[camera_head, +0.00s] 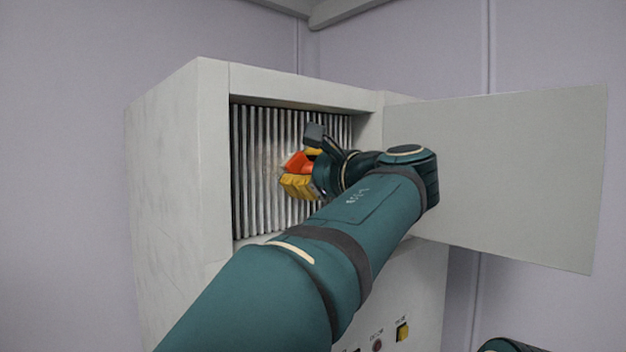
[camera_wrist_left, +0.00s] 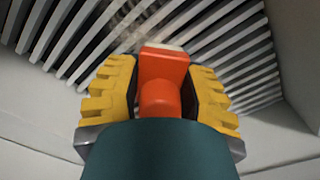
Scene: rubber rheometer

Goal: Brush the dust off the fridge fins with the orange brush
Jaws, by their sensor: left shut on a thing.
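The fridge fins (camera_head: 248,185) are a row of upright grey slats inside the open recess of the grey cabinet. A faint brownish, smudgy patch shows on them just left of the brush, and near the top of the left wrist view (camera_wrist_left: 128,14). My left gripper (camera_head: 299,180), with yellow finger pads, is shut on the orange brush (camera_head: 295,162). In the left wrist view the brush (camera_wrist_left: 162,75) sits between both pads, its pale tip pointing at the fins (camera_wrist_left: 215,45). I cannot tell whether the tip touches them. My right gripper is not in view.
The cabinet (camera_head: 165,180) has its door (camera_head: 510,175) swung open to the right. My left arm reaches across the cabinet's front, and the recess frame surrounds the gripper. A yellow switch (camera_head: 402,332) and other small controls are low on the front.

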